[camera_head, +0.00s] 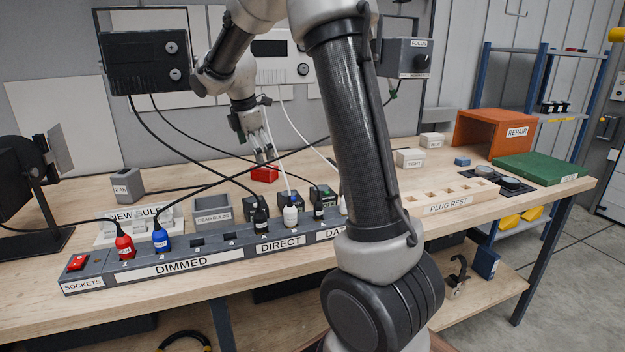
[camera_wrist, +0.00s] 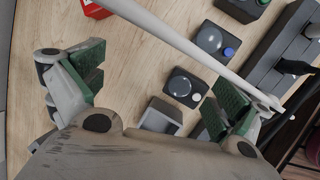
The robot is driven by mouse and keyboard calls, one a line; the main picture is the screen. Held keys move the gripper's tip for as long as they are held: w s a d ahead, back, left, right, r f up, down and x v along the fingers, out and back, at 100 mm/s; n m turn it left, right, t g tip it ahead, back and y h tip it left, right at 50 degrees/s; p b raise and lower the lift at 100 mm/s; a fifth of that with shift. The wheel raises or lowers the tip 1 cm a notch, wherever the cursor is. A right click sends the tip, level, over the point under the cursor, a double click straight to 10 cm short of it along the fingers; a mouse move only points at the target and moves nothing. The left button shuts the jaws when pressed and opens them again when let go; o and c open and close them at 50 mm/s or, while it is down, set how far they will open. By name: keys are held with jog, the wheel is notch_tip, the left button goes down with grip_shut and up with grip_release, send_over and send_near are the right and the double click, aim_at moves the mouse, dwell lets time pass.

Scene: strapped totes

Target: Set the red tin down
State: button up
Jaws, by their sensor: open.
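The red tin (camera_head: 264,174) sits on the wooden bench behind the strip of sockets, just below my gripper in the head view. My gripper (camera_head: 262,155) is open and points down over the bench. In the wrist view, my gripper (camera_wrist: 158,78) has its green-padded fingers wide apart with no tin between them. A red object, seemingly the tin (camera_wrist: 80,12), is cut off by the top edge there, beyond the left finger and apart from it. Whether the fingers touch the tin cannot be told in the head view.
A white cable (camera_wrist: 190,45) crosses the wrist view close to the fingers. Small dark boxes with round tops (camera_wrist: 185,87) stand near the right finger. The socket strip (camera_head: 190,262) with plugs and black cables lies in front. Bare bench lies left of the tin.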

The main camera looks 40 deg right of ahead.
jog(key=s+r+m+y, duration=0.1)
jog(key=s+r+m, duration=0.25)
jog(key=s, duration=0.55)
jog(key=s+r+m, duration=0.3)
jog(key=s+m, duration=0.2)
jog(key=s, duration=0.3)
jog(key=s+a+f+m+y, duration=0.1)
jog(key=s+m, duration=0.3)
jog(key=s, duration=0.4)
jog(key=s+a+f+m+t+y, duration=0.1)
jog(key=s+m, duration=0.3)
jog(key=s, duration=0.5)
jog(key=shift+s+a+f+t, duration=0.2)
jog(key=shift+f+t, duration=0.1)
jog(key=shift+f, duration=0.55)
